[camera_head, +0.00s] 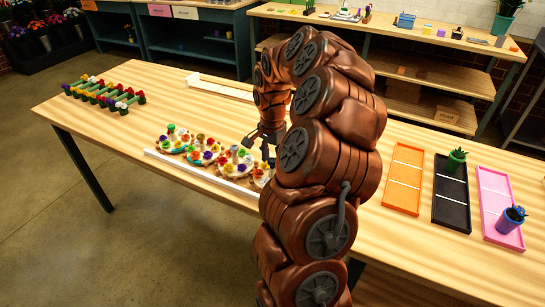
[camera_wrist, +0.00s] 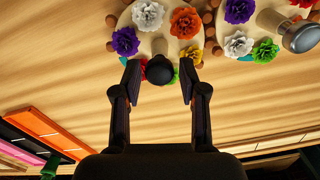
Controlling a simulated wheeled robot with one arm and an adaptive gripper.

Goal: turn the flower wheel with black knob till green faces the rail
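In the wrist view, the flower wheel (camera_wrist: 162,44) with the black knob (camera_wrist: 159,69) is at the top centre. It bears a white flower (camera_wrist: 148,15), an orange one (camera_wrist: 185,23), a purple one (camera_wrist: 125,41) and a yellow one (camera_wrist: 190,55). A red flower is partly hidden behind the knob. In the head view, my gripper (camera_head: 266,135) is by the row of wheels behind the near white rail (camera_head: 200,174).
Another wheel (camera_wrist: 257,22) with a silver knob (camera_wrist: 302,36) stands close on the right in the wrist view. A green rack of flowers (camera_head: 103,93) lies at the table's left. Orange (camera_head: 402,180), black (camera_head: 452,208) and pink (camera_head: 494,200) trays lie right of my arm.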

